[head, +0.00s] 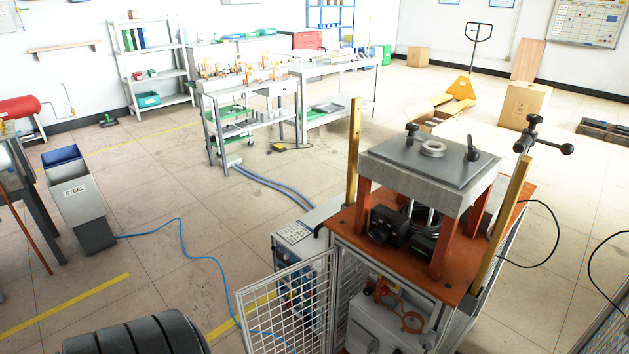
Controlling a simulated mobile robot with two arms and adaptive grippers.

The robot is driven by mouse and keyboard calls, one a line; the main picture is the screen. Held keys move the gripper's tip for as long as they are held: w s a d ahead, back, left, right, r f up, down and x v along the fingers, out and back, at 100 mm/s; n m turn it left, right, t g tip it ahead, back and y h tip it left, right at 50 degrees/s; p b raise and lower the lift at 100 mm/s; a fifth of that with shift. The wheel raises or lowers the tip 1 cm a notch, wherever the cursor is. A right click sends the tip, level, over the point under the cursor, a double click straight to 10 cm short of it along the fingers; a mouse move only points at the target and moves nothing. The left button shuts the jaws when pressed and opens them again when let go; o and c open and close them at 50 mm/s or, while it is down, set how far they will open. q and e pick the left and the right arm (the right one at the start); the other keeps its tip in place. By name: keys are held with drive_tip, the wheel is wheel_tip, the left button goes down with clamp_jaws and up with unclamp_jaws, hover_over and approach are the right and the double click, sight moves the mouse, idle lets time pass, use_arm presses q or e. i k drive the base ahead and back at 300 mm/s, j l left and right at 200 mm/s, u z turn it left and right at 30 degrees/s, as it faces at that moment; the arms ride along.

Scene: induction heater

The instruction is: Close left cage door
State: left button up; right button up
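The left cage door (289,303) is a white-framed wire mesh panel at the bottom centre. It stands open, swung out to the left of the heater's lower cabinet, and its lower part is cut off by the picture edge. The induction heater (425,175) has a grey top plate on orange-brown legs over an orange-brown deck. Below the deck, the open cage front shows a light grey unit (385,325) with orange tubing. Neither of my grippers shows in the head view.
Another mesh panel (606,330) stands at the bottom right edge. A dark ribbed rounded object (135,335) is at the bottom left. A blue hose (185,240) runs over the floor from the STEEL bin (80,210) towards the door. The floor left of the door is mostly clear.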

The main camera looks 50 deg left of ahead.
sight(333, 250)
drive_tip(key=j+z, duration=0.25)
drive_tip(key=j, duration=0.2)
drive_tip(key=k+j+z, duration=0.2)
drive_tip(key=j, duration=0.2)
drive_tip(key=k+j+z, duration=0.1)
drive_tip(key=j+z, duration=0.15)
drive_tip(key=j, duration=0.15)
drive_tip(key=k+j, duration=0.15)
drive_tip(key=j, duration=0.25)
drive_tip(key=k+j, duration=0.15)
drive_tip(key=j, duration=0.25)
drive_tip(key=k+j+z, duration=0.1)
drive_tip(key=j, duration=0.3)
drive_tip(key=k+j, duration=0.2)
drive_tip(key=j, duration=0.2)
drive_tip(key=k+j, duration=0.2)
drive_tip(key=j, duration=0.15)
drive_tip(key=k+j, duration=0.15)
drive_tip(key=j, duration=0.25)
drive_tip(key=z, duration=0.05)
